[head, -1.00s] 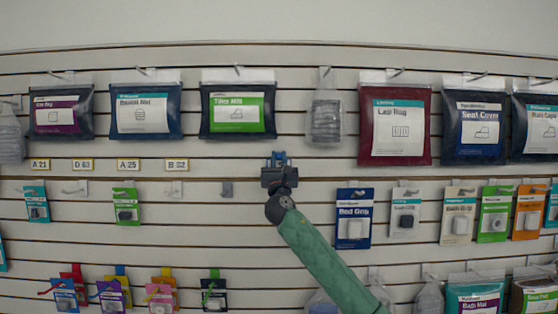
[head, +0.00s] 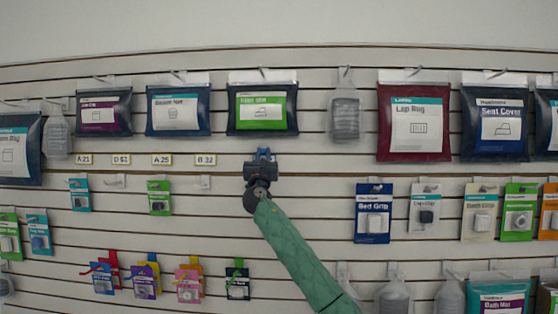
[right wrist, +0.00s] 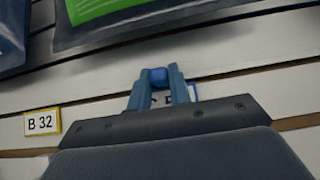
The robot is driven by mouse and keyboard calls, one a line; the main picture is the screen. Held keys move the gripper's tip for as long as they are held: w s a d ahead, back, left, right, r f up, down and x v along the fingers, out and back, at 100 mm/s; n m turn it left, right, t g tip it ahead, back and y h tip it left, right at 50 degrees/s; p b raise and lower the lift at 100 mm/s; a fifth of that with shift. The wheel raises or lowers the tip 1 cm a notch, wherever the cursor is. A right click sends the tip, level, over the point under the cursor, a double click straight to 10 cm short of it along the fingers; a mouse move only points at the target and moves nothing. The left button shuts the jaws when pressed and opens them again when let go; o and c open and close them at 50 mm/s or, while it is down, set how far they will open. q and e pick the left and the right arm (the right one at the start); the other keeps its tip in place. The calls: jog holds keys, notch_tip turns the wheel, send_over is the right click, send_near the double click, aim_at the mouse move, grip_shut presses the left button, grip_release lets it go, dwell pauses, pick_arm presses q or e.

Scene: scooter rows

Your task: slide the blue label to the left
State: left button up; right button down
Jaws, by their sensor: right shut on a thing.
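The blue label (right wrist: 195,92) is a small white tag with a blue border on the price rail, mostly hidden behind my fingers in the right wrist view. My right gripper (right wrist: 159,82) is shut on it. In the head view the right gripper (head: 263,155) is at the rail, right of the yellow-edged B 32 label (head: 206,160), with a clear gap between them. The B 32 label also shows at the left in the right wrist view (right wrist: 42,123). In the head view the blue label cannot be made out behind the gripper. My left gripper is not in view.
Yellow-edged labels A 21 (head: 85,159), D 63 (head: 121,160) and A 25 (head: 162,160) sit farther left on the rail. The green-labelled bag (head: 262,122) hangs just above my right gripper. Empty hooks (head: 204,182) stick out below the labels.

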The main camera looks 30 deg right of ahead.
jog(key=shift+w+a, duration=0.1)
jog(key=shift+a, duration=0.1)
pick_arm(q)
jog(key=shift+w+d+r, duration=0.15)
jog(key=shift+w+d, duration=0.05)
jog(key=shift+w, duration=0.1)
pick_arm(e)
jog(key=shift+d, duration=0.15)
jog(key=c, duration=1.3)
grip_release()
jog(key=shift+a, duration=0.2)
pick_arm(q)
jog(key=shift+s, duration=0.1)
pick_arm(e)
jog(key=shift+d, duration=0.1)
